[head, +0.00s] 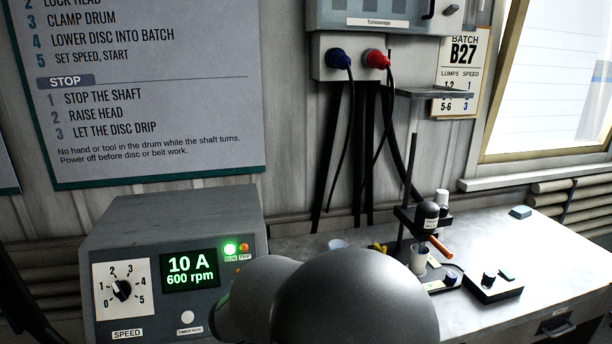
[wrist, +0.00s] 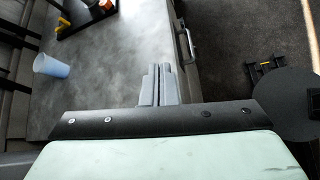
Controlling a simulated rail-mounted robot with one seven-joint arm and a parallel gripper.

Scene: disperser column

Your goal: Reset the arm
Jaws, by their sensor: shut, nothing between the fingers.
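My gripper (wrist: 158,84) shows in the wrist view with its two grey fingers together and nothing between them. It is above the bench near the front edge, close to a drawer handle. In the head view the grey rounded links of my arm fill the bottom middle, and the gripper itself is hidden. The grey control box (head: 170,220) stands left of my arm, with its display reading 10 A and 600 rpm. Its green lamp is lit and its speed dial (head: 122,290) shows on the front.
The bench top (head: 560,245) holds a stand with a dark bottle (head: 427,215), a small cup (head: 418,262) and a black tray (head: 492,288) at right. A pale blue cup (wrist: 50,66) stands left of my gripper. Blue and red plugs (head: 377,59) with hanging cables are on the wall.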

